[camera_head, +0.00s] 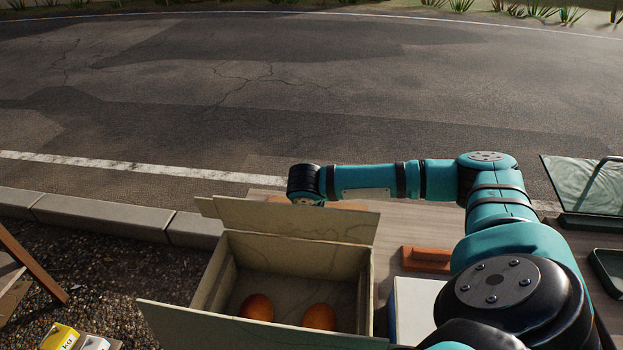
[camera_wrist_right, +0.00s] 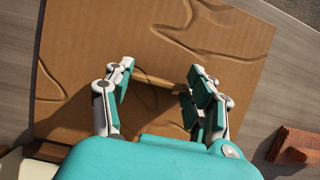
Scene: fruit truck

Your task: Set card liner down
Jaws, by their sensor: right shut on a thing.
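The card liner (camera_wrist_right: 85,50) is a brown cardboard sheet with curved creases and a raised ridge near its middle. It fills much of the right wrist view, over the grey wooden table top; I cannot tell if it touches the table. My right gripper (camera_wrist_right: 160,82) has its fingers on either side of the ridge and is shut on the liner. In the head view only a brown strip of the liner (camera_head: 346,206) shows behind the open box's far flap, under my right wrist. The right fingertips are hidden there. My left gripper is out of view.
An open cardboard box (camera_head: 296,255) with raised flaps holds two oranges (camera_head: 319,317). A reddish-brown block (camera_head: 427,259) lies on the table (camera_head: 410,230) right of the box. A glass-panelled item (camera_head: 583,185) and a dark tray (camera_head: 609,268) stand at the right.

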